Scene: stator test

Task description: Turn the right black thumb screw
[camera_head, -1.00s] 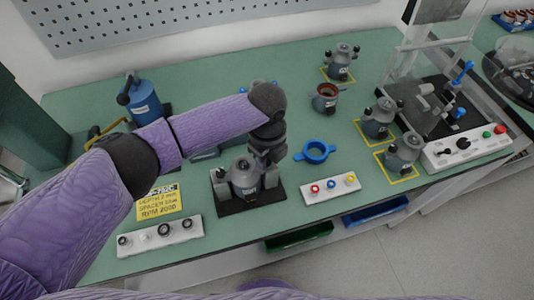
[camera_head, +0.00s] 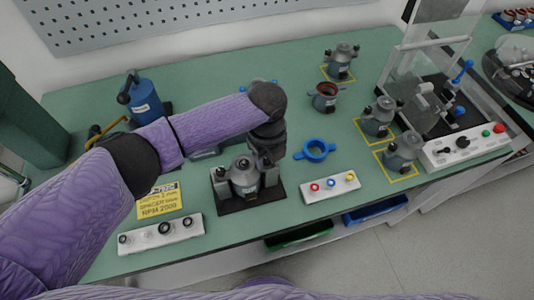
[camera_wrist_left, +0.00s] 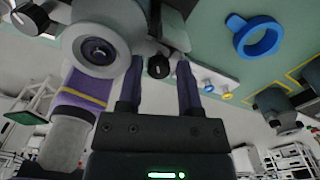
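The grey stator housing (camera_head: 244,180) stands upright in the black fixture (camera_head: 238,207) at the table's front middle. My left gripper (camera_head: 266,160) is at the back right of the housing. In the left wrist view the left gripper (camera_wrist_left: 158,72) is open, with a finger on each side of a black thumb screw (camera_wrist_left: 158,66). Gaps show between the screw and both fingers; the exact depth of the tips is hard to tell. The round grey housing (camera_wrist_left: 98,50) fills the upper left there. My right gripper is not in view.
A blue ring (camera_head: 315,151) lies to the right of the fixture, behind a white button box (camera_head: 330,188). A white panel with dark knobs (camera_head: 160,235) and a yellow note (camera_head: 158,201) lie to the left. Grey units stand on yellow-marked squares further right.

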